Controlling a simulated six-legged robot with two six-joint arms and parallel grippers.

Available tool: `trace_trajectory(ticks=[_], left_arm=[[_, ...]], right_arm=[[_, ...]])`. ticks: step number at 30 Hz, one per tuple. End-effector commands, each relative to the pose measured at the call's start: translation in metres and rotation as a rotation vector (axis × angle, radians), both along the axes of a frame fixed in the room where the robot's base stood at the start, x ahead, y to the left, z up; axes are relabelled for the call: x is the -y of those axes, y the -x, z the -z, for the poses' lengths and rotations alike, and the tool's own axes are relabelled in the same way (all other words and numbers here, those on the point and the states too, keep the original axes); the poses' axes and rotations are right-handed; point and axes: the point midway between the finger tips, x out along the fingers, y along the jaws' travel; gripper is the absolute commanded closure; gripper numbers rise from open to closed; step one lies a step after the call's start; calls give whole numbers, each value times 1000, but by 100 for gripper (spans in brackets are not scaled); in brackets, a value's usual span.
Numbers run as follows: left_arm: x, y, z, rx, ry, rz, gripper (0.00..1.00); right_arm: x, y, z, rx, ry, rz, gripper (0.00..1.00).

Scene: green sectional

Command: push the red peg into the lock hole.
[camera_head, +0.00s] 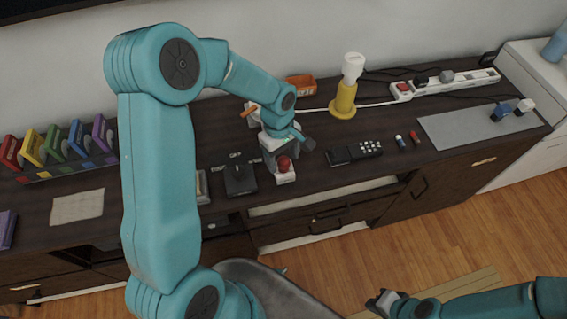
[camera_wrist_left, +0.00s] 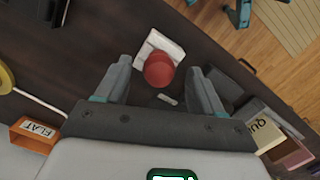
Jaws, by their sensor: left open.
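A red round-topped piece (camera_head: 284,163), likely the red peg, sits on a small white block (camera_head: 286,178) at the front edge of the dark cabinet top. In the left wrist view the red piece (camera_wrist_left: 159,70) covers part of the white block (camera_wrist_left: 172,46). My left gripper (camera_head: 288,147) is open, just behind and above the red piece; in the left wrist view its fingers lie either side of it, apart from it. The lock hole and any shaft under the red top are hidden. My right gripper (camera_head: 384,302) is low at the bottom, away from the cabinet; its jaws are unclear.
A black joystick-like object (camera_head: 239,178) stands left of the white block. A black remote (camera_head: 354,153) lies to the right. An orange bin (camera_head: 300,85) and a yellow-based lamp-like object (camera_head: 344,100) stand behind. The grey mat (camera_head: 465,128) has bare room.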

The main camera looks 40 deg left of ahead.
Motion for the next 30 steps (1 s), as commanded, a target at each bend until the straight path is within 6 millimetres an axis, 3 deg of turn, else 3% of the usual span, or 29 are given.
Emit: trace_trajectory(ticks=[8,13,24,30], left_arm=[[0,0,4,0,0,0,35],[0,0,4,0,0,0,91],[0,0,3,1,0,0,96],[0,-1,-13,3,-1,0,96]], right_arm=[[0,0,0,0,0,0,100],[0,0,0,0,0,0,100],[0,0,0,0,0,0,100],[0,0,1,0,0,0,100]])
